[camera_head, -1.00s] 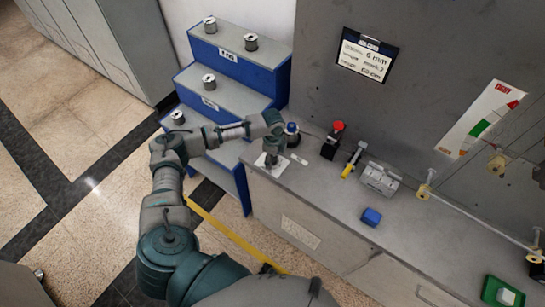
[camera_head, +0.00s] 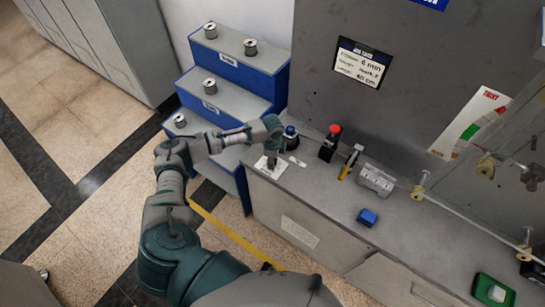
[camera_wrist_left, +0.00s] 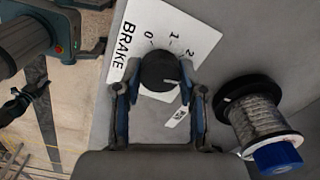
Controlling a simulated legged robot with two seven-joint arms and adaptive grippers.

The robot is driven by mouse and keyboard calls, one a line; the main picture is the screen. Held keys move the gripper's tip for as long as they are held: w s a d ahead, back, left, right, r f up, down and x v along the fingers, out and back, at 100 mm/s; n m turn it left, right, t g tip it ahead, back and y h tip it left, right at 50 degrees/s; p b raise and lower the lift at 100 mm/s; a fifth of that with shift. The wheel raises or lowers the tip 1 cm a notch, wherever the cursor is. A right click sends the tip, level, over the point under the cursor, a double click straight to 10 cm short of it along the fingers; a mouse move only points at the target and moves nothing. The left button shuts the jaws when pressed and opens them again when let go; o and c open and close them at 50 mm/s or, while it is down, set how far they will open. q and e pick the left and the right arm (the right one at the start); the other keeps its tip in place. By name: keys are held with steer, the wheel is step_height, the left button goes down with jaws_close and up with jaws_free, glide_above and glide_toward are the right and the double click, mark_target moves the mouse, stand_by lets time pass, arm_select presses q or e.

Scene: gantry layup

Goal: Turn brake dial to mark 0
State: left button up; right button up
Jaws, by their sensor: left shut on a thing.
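The brake dial (camera_wrist_left: 158,70) is a round black knob on a white plate (camera_wrist_left: 185,28) marked BRAKE with 0, 1 and 2. My left gripper (camera_wrist_left: 157,100) is shut on the knob, with one finger on each side. The plate also shows in the head view (camera_head: 264,172) at the left end of the grey bench, under my left gripper (camera_head: 271,159). A small light mark shows on the knob's lower right edge, but I cannot tell surely which number the dial points to. My right gripper is not in view.
A wire spool (camera_wrist_left: 258,118) stands right of the dial. Farther along the bench are a red-topped button box (camera_head: 331,143), a yellow-handled tool (camera_head: 349,164), a grey metal block (camera_head: 376,180) and a blue block (camera_head: 367,217). Blue steps (camera_head: 236,75) with spools stand behind left.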

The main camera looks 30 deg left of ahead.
arm_select(q)
steer(key=n+p, duration=0.2)
steer(key=p, duration=0.1)
steer(key=n+p, duration=0.3)
steer(key=p, duration=0.1)
steer(key=shift+a+r+n, duration=0.15)
steer(key=shift+r+n, duration=0.05)
steer(key=shift+n, duration=0.1)
steer(key=n+p, duration=0.1)
steer(key=n, duration=0.1)
steer(key=shift+f+n, duration=0.15)
steer(key=shift+n, duration=0.15)
steer(key=n, duration=0.3)
steer(key=shift+f+n+p, duration=0.1)
steer(key=shift+n+p, duration=0.2)
steer(key=shift+p, duration=0.05)
steer(key=n, duration=0.4)
steer(key=shift+n, duration=0.3)
steer(key=n, duration=0.4)
steer(key=shift+n, duration=2.1)
